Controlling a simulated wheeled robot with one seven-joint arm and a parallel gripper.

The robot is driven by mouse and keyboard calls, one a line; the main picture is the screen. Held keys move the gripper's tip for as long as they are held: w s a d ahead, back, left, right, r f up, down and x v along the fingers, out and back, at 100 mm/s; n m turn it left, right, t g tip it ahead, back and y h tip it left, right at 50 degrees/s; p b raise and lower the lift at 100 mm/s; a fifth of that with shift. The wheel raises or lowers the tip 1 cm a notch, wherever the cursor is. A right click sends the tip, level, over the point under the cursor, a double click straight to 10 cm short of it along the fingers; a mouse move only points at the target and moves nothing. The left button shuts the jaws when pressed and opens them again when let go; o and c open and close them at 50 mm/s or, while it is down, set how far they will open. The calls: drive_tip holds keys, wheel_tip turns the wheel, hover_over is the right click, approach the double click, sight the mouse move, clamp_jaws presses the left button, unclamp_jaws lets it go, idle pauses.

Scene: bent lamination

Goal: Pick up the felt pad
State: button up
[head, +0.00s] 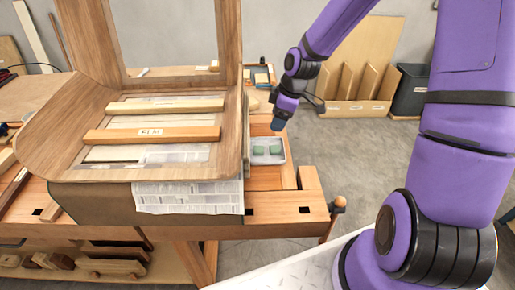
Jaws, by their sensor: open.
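Two small green pieces (267,150), which look like felt pads, lie side by side in a shallow white tray (266,162) at the right part of the workbench. My gripper (278,125) is above and just behind the tray, pointing down and apart from the green pieces. It is open, and nothing shows in it. Its fingers are small and dark in this view, so their exact gap is hard to see.
A large bent wooden form (120,105) with two crossbars stands left of the tray, its upright close by. Newspaper (188,197) hangs over the bench front. The bench's right end (310,205) is bare wood. A wooden rack (356,75) and dark bin (410,90) stand behind.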

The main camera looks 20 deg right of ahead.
wheel_tip(320, 180, down, 4)
drive_tip(key=w+r+n+y, duration=0.1)
drive_tip(key=w, duration=0.1)
hover_over(258, 149)
drive_tip(key=d, duration=0.3)
drive_tip(key=f, duration=0.5)
drive_tip(key=shift+a, duration=0.2)
drive_tip(key=shift+s+x, duration=0.2)
drive_tip(key=shift+x, duration=1.25)
drive_tip(key=shift+s+x, duration=0.2)
drive_tip(key=shift+x, duration=1.2)
drive_tip(key=shift+a, duration=0.1)
drive_tip(key=c, duration=1)
